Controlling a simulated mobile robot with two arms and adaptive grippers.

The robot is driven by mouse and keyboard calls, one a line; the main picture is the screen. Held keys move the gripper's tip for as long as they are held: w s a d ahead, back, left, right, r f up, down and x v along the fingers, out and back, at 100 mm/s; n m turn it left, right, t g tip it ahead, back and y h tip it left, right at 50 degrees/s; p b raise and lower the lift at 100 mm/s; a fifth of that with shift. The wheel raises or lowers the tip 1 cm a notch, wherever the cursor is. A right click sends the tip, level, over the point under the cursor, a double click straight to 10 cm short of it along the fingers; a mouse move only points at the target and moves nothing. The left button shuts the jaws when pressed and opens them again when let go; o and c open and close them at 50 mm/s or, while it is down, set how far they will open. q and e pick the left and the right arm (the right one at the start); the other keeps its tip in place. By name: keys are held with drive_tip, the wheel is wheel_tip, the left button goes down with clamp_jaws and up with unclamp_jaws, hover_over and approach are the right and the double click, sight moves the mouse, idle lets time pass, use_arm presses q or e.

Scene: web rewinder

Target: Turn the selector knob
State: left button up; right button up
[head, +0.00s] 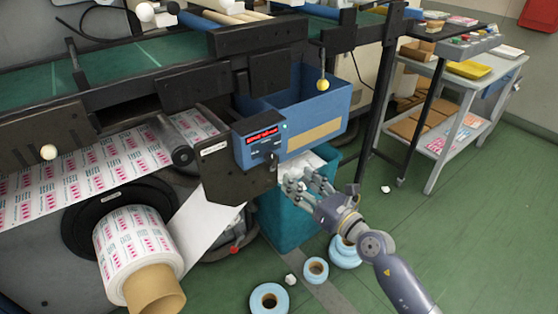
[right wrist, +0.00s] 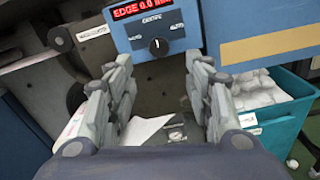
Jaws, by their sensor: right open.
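The selector knob (right wrist: 158,46) is a small dark knob on the front of a blue control box (right wrist: 190,22), below a red lit display (right wrist: 142,7) in the right wrist view. Its pointer looks about upright, between two printed labels. In the head view the knob (head: 272,158) shows small at the lower right of the box (head: 259,137). My right gripper (head: 305,180) is open and empty, in front of the box and to the lower right of the knob in the head view. In the right wrist view its fingers (right wrist: 158,78) stand apart below the knob, not touching it. My left gripper is not in view.
A teal bin (head: 284,222) with crumpled white paper stands below the box. A blue tray (head: 318,105) is behind it. A printed roll (head: 133,245) and web are at left. Blue-white tape rolls (head: 268,298) lie on the green floor. A grey cart (head: 455,125) stands at right.

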sight(272, 159)
drive_tip(key=b+x, duration=0.1)
drive_tip(key=x, duration=0.7)
drive_tip(key=shift+w+a, duration=0.15)
drive_tip(key=shift+a, duration=0.05)
drive_tip(key=shift+w+a, duration=0.4)
drive_tip(key=shift+w, duration=0.1)
drive_tip(key=shift+w+a, duration=0.1)
drive_tip(key=shift+w, duration=0.05)
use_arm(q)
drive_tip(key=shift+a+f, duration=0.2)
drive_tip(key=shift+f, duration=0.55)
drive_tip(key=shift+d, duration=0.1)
use_arm(e)
drive_tip(key=c, duration=1.1)
